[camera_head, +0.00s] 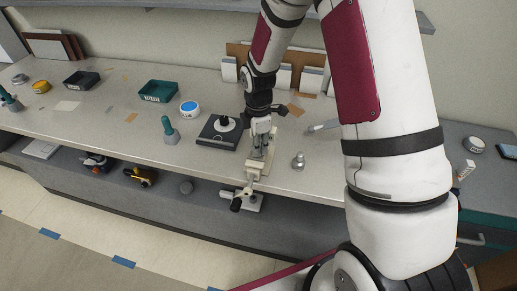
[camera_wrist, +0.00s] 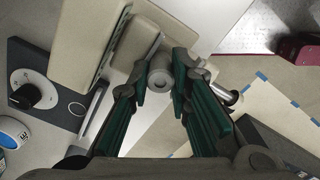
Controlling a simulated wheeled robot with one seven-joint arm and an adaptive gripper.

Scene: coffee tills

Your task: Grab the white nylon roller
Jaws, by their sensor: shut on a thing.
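The white nylon roller (camera_wrist: 160,80) shows in the wrist view as a short pale cylinder, its round end facing the camera. My gripper (camera_wrist: 161,72) has its two green-padded fingers on either side of the roller and is shut on it. The roller is beside the cream-coloured blocks of a bench fixture (camera_wrist: 88,45). In the head view my gripper (camera_head: 261,135) is over the counter by the same cream fixture (camera_head: 251,175) at the front edge. The roller cannot be made out there, hidden by the gripper.
A black device with a round white top (camera_head: 217,133) stands just left of my gripper. A small metal weight (camera_head: 298,160) stands to the right. A green-handled tool (camera_head: 169,130), a blue-topped tub (camera_head: 189,108) and a teal tray (camera_head: 158,91) are further left on the counter (camera_head: 110,110).

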